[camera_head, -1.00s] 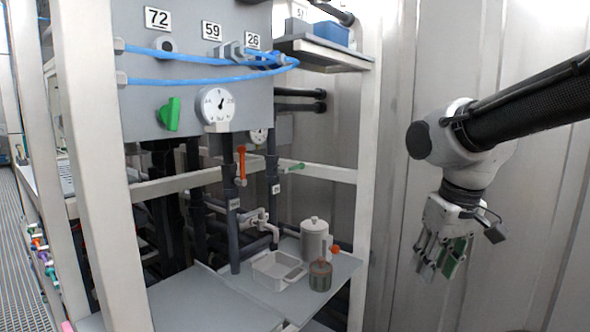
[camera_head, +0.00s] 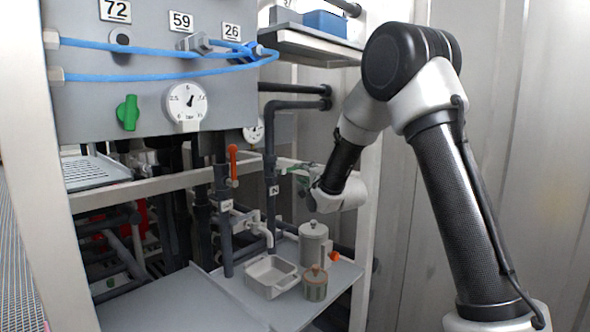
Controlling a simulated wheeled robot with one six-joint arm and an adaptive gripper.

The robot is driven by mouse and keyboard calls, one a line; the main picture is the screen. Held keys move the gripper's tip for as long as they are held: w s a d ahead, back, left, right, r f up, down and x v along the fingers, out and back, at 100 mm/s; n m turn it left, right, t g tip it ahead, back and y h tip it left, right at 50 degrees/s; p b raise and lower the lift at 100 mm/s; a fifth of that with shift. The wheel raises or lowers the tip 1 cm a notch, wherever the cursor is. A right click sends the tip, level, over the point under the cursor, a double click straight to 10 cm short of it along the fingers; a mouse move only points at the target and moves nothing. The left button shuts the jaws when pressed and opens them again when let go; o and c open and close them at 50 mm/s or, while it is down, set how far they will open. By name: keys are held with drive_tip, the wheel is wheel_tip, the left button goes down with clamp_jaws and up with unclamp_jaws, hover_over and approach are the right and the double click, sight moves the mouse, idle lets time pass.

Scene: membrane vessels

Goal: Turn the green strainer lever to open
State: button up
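A small green lever (camera_head: 285,170) sticks out near the shelf rail, right of the dark vertical pipe; it is small and mostly merges with the fingers in front of it. My gripper (camera_head: 297,174) is at the lever, its fingers pointing left. The fingers have green parts too, so I cannot tell where lever ends and finger begins, nor whether they touch. The finger gap is too small and hidden to read. A larger green knob (camera_head: 128,112) sits on the grey panel at left, apart from my gripper.
An orange lever (camera_head: 233,165) stands upright on a pipe left of my gripper. A white gauge (camera_head: 186,106) is on the panel. Below are a tray (camera_head: 271,276), a lidded canister (camera_head: 313,243) and a small jar (camera_head: 315,284). A white post (camera_head: 365,215) stands close right.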

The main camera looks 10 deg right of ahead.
sight(293, 168)
drive_tip(key=shift+m, duration=0.3)
drive_tip(key=x, duration=0.7)
drive_tip(key=shift+w+r, duration=0.1)
drive_tip(key=shift+w, duration=0.3)
clamp_jaws()
